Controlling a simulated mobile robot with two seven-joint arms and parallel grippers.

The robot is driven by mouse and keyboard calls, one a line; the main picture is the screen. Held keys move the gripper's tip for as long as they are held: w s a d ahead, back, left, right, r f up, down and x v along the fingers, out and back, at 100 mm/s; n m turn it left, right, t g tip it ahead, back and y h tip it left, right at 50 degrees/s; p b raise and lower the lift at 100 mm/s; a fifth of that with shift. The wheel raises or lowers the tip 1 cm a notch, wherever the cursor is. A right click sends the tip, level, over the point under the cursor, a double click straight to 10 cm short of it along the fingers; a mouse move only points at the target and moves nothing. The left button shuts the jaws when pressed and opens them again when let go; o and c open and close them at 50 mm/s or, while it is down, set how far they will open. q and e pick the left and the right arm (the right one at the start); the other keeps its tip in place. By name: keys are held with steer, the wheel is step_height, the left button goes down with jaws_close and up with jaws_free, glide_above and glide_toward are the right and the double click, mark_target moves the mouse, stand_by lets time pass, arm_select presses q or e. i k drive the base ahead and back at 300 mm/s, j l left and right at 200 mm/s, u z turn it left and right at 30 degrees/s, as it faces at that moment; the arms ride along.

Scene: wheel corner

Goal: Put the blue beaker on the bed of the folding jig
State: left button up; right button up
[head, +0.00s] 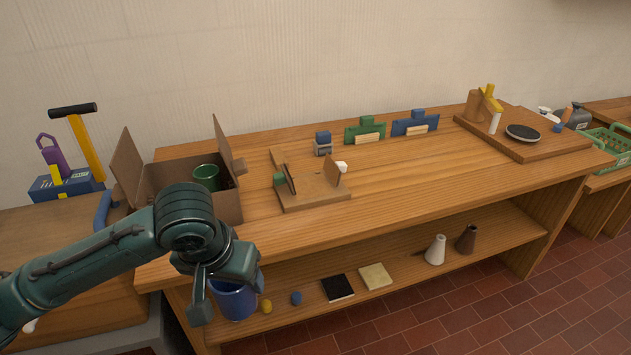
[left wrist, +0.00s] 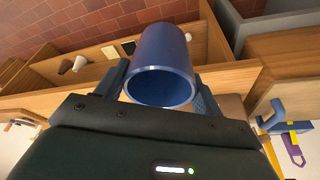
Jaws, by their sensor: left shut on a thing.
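The blue beaker (head: 236,299) is between the fingers of my left gripper (head: 228,290), in front of the workbench's front edge in the head view. In the left wrist view the beaker (left wrist: 161,66) fills the space between both fingers of the gripper (left wrist: 163,82), with its open mouth facing the camera. The folding jig (head: 312,190) stands on the bench top, behind and to the right of the gripper, with upright wooden flaps and a small green part at its left. A small white piece (head: 341,167) is at its right flap. My right gripper is not in view.
An open cardboard box (head: 190,178) with a green cup (head: 206,177) inside stands left of the jig. The lower shelf (head: 400,272) holds pads and two cone-shaped vessels. Blue and green holders (head: 365,132) line the bench's back; its middle right is clear.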

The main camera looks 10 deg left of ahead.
mark_target(310, 187)
steer(key=i+l+u, duration=0.2)
steer(key=i+l, duration=0.2)
steer(key=l, duration=0.25)
steer(key=i+l+u, duration=0.1)
steer(key=l, duration=0.25)
steer(key=i+l+u, duration=0.1)
steer(key=i+l, duration=0.15)
steer(key=i+l+u, duration=0.1)
steer(key=l, duration=0.35)
steer(key=i, duration=0.45)
